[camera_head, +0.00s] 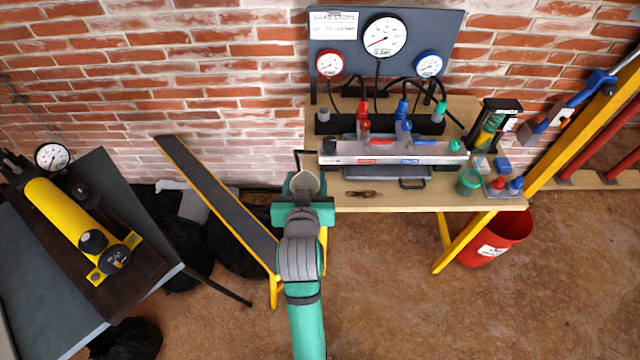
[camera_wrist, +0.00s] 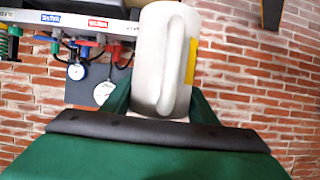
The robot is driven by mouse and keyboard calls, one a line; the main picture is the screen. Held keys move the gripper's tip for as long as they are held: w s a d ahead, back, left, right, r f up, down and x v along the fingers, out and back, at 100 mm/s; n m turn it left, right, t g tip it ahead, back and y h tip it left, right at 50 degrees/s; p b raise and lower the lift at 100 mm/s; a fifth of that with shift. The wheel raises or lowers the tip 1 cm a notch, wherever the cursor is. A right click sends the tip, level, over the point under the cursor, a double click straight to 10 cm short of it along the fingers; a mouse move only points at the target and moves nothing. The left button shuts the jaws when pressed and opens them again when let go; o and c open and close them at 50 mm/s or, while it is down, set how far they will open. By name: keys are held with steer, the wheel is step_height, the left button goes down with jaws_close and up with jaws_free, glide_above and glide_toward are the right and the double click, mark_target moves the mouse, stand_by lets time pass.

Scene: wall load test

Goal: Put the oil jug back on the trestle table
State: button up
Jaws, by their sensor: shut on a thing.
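The oil jug (camera_wrist: 160,60) is a pale cream vessel with a side handle and a bit of yellow label at its right edge in the wrist view. My gripper (camera_wrist: 160,108) is shut on its lower part, with a green finger on each side. In the head view my gripper (camera_head: 304,192) is at the left end of the trestle table (camera_head: 450,201), and the cream jug (camera_head: 306,181) shows only partly above it. The table has a pale wooden top and yellow legs. Whether the jug touches the table is hidden.
A silver manifold (camera_head: 400,153) with colored fittings spans the table, below a gauge panel (camera_head: 350,60). A dark key-like tool (camera_head: 361,193) lies near the front edge. Small colored containers crowd the right end. A red bucket (camera_head: 497,240) stands below. A dark ramp (camera_head: 215,200) leans at left.

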steer(key=shift+w+r, duration=0.2)
steer(key=shift+r, duration=0.1)
steer(key=shift+w+d+f, duration=0.6)
steer(key=shift+w+f, duration=1.55)
steer(key=shift+w, duration=0.05)
steer(key=shift+w+d+f, duration=0.6)
steer(key=shift+w+f, duration=1.5)
steer(key=shift+w, duration=0.1)
steer(key=shift+w+d+f, duration=0.6)
steer(key=shift+w+f, duration=1.55)
steer(key=shift+w, duration=0.05)
steer(key=shift+f, duration=0.15)
steer(key=o, duration=1.1)
